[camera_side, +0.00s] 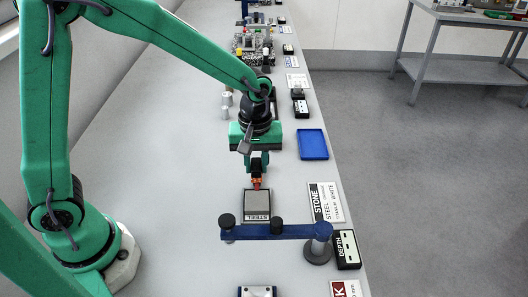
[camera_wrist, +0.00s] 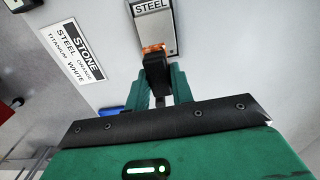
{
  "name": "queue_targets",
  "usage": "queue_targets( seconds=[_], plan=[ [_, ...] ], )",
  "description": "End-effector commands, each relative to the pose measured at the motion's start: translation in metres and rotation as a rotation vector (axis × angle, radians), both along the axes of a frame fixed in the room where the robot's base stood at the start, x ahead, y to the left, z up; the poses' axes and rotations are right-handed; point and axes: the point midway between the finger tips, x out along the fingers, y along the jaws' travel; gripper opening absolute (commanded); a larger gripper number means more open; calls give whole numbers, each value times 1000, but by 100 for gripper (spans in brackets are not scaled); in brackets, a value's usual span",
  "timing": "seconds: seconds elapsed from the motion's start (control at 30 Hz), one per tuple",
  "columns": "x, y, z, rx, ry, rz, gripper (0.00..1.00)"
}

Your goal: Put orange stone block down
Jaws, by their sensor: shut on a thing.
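My gripper (camera_side: 257,178) points down over the bench and is shut on a small orange block (camera_side: 257,184). In the wrist view the block (camera_wrist: 153,49) shows as an orange sliver just past my dark fingertips (camera_wrist: 156,62); the fingers hide most of it. It is at the edge of a grey plate (camera_side: 257,201) labelled STEEL, which also shows in the wrist view (camera_wrist: 158,30). I cannot tell whether the block touches the plate or hangs just above it.
A blue bar gauge (camera_side: 270,232) spans the bench just in front of the plate. A STONE, STEEL, TITANIUM card (camera_side: 325,201), a blue tray (camera_side: 313,144) and a DEPTH box (camera_side: 345,249) stand at the right edge. Left of the plate the bench is clear.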

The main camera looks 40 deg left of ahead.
Motion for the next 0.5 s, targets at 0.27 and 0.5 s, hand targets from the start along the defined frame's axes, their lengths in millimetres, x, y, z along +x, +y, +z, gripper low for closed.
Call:
queue_targets(
  seconds=[0.27, 0.5],
  plan=[
    [3, 2, 1, -1, -1, 1, 5],
    [24, 25, 6, 0, 0, 1, 5]
  ],
)
